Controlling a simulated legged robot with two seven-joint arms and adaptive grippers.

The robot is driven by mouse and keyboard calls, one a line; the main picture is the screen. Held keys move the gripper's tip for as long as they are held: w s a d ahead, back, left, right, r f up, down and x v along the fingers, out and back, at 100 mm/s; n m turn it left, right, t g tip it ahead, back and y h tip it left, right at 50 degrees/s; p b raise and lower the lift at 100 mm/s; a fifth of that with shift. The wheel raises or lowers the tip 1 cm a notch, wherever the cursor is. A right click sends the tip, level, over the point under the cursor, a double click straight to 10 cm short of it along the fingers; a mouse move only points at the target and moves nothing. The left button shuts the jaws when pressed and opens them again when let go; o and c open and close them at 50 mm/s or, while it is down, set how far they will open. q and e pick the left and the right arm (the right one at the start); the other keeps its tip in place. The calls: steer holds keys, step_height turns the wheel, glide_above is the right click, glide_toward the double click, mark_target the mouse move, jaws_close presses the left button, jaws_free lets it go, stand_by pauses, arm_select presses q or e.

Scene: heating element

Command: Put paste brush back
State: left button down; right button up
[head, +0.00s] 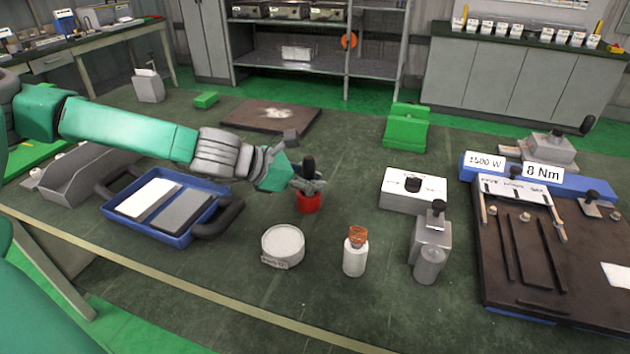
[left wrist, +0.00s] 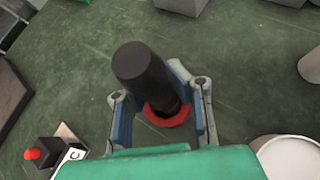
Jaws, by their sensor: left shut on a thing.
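My left gripper (head: 310,183) comes in from the left and is shut on the paste brush, whose black handle (head: 308,165) stands up between the fingers. The red cup (head: 309,203) is directly below the fingers on the bench. In the left wrist view, the black handle (left wrist: 145,72) leans a little between the blue-padded fingers (left wrist: 162,112), and the rim of the red cup (left wrist: 170,117) shows around its lower end. The brush's lower end is hidden, so I cannot tell how deep it sits in the cup. My right gripper is not in view.
A white round tin (head: 283,243) and a white bottle with a copper-coloured top (head: 356,252) stand in front of the cup. A blue tray (head: 170,232) lies left, under my arm. A white-topped box (head: 412,190) and a grey device (head: 431,245) stand right.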

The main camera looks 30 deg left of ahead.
arm_select(q)
steer(key=shift+a+f+b, duration=0.25)
steer(key=shift+f+b, duration=0.05)
steer(key=shift+f, duration=0.15)
steer(key=c, duration=1.5)
jaws_free()
steer(key=shift+a, duration=0.1)
steer(key=shift+c, duration=0.2)
steer(key=shift+d, duration=0.2)
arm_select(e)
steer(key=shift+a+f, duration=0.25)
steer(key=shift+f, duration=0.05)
arm_select(q)
steer(key=shift+d, duration=0.1)
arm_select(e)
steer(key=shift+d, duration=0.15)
arm_select(q)
steer(key=shift+r, duration=0.1)
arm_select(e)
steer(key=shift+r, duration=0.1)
arm_select(q)
steer(key=shift+r+p, duration=0.25)
steer(key=shift+p, duration=0.2)
steer(key=p+v, duration=1.1)
steer(key=v, duration=0.1)
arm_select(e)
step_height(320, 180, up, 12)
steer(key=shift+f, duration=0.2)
